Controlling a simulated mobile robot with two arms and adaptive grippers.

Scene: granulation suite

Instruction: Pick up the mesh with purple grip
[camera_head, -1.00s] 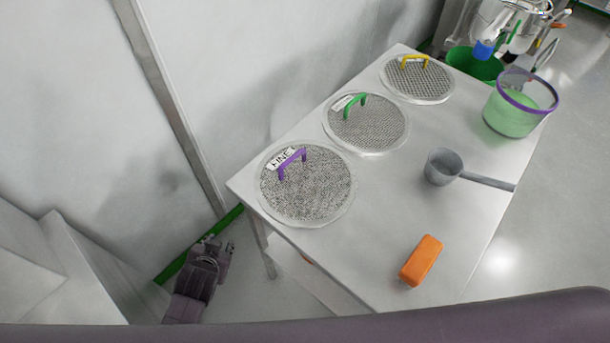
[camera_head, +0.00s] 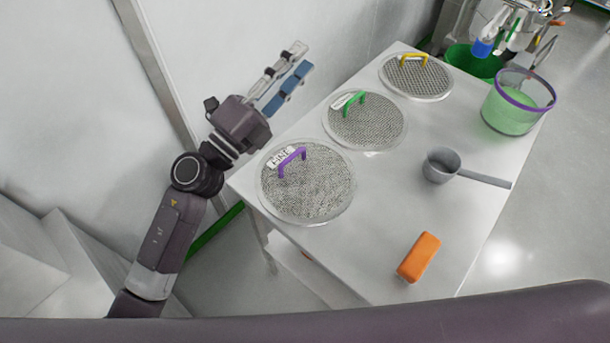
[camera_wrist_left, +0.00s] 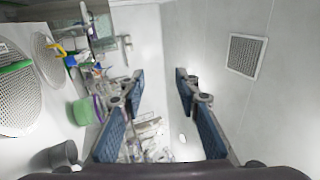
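The mesh with the purple grip (camera_head: 318,195) lies flat at the near-left end of the table. It is a round grey disc with a clear rim, and its purple grip (camera_head: 291,161) stands up beside a white label. My left gripper (camera_head: 301,58) is raised at the table's left side, beyond this mesh and near the wall. It is apart from the mesh. In the left wrist view, its blue-padded fingers (camera_wrist_left: 159,79) are spread with nothing between them. My right gripper is not in view.
The green-grip mesh (camera_head: 372,128) and yellow-grip mesh (camera_head: 425,85) lie farther along the table (camera_head: 370,225). A grey scoop (camera_head: 440,166), orange block (camera_head: 418,257) and green tub with purple rim (camera_head: 512,115) stand to the right. The wall (camera_head: 240,45) is close behind my left gripper.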

